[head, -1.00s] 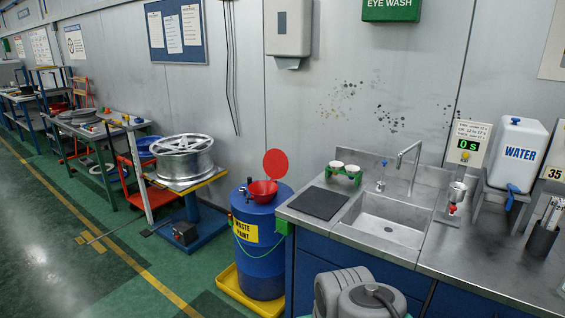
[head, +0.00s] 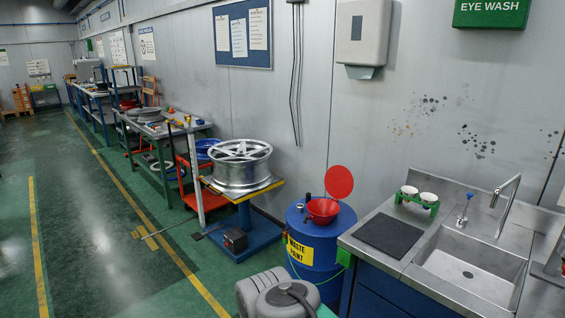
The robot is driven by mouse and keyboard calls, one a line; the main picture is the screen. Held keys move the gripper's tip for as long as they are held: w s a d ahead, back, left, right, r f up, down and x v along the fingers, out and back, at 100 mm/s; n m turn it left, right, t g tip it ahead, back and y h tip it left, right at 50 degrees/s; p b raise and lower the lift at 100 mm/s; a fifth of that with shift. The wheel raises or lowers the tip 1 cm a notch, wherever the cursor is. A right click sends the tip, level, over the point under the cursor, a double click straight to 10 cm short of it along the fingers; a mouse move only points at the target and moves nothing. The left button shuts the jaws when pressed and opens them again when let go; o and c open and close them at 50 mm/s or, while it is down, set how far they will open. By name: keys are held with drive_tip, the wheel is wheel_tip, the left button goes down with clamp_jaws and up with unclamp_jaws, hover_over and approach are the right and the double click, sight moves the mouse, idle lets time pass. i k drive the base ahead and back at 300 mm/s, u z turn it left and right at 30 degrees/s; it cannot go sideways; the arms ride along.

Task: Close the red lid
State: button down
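The red lid (head: 339,183) is a round disc standing upright, raised at the back of a red funnel (head: 322,211). The funnel sits on top of a blue drum (head: 316,262) with a yellow "WASTE PAINT" label. The lid is open and the funnel mouth is uncovered. A grey rounded part of my own arm (head: 286,300) shows at the bottom edge, in front of the drum and hiding its foot. My gripper is not in the picture.
A steel sink counter (head: 400,255) with a black mat (head: 390,235) stands close to the drum's right. A silver wheel (head: 241,167) on a blue stand is to its left. Workbenches line the wall further left. The green floor (head: 95,230) at left is clear.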

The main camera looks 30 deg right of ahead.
sight(338, 180)
drive_tip(key=u, duration=0.3)
drive_tip(key=i, duration=1.55)
drive_tip(key=z, duration=0.4)
drive_tip(key=i, duration=0.85)
drive_tip(key=z, duration=1.45)
drive_tip(key=i, duration=0.7)
drive_tip(key=z, duration=0.55)
